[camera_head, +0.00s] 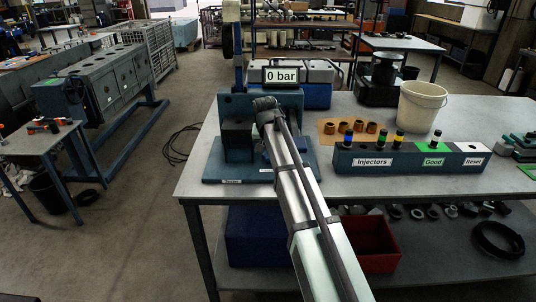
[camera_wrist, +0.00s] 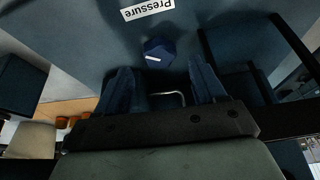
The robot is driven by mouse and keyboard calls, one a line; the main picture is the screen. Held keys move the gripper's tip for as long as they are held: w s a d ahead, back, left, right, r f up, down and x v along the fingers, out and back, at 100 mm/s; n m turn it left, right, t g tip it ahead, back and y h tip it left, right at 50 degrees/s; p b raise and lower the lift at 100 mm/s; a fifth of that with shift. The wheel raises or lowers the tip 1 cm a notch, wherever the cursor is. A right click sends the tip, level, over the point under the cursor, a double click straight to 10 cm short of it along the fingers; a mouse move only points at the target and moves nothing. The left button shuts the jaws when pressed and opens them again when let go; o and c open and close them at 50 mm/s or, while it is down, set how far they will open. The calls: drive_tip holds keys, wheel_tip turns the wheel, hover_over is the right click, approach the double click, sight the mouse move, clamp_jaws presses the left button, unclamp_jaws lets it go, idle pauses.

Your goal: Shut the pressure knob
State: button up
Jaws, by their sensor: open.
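The pressure knob (camera_wrist: 158,50) shows in the wrist view as a small dark blue many-sided knob with a white mark line. It sits on a blue panel, beside a white "Pressure" label (camera_wrist: 147,9). My gripper (camera_wrist: 160,72) is open, its two dark blue fingers pointing toward the panel. The knob lies just beyond the fingertips, roughly between them, and does not appear gripped. In the head view my gripper (camera_head: 266,103) is at the blue tester (camera_head: 236,104), and my arm hides the knob. The tester's display (camera_head: 282,75) reads "0 bar".
A thin bent metal piece (camera_wrist: 168,94) shows between my fingers. Right of the tester, on the bench (camera_head: 400,186), stand an injector rack (camera_head: 352,161) and a white bucket (camera_head: 420,105). Copper-coloured parts (camera_head: 371,127) lie on a tan mat. The bench's front middle is clear.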

drive_tip(key=shift+x, duration=2.1)
drive_tip(key=c, duration=1)
drive_tip(key=shift+m+h, duration=0.6)
drive_tip(key=shift+m, duration=0.9)
drive_tip(key=shift+c, duration=0.2)
drive_tip(key=o, duration=1)
drive_tip(key=shift+o, duration=0.2)
drive_tip(key=v, duration=1.3)
drive_tip(key=shift+r, duration=0.45)
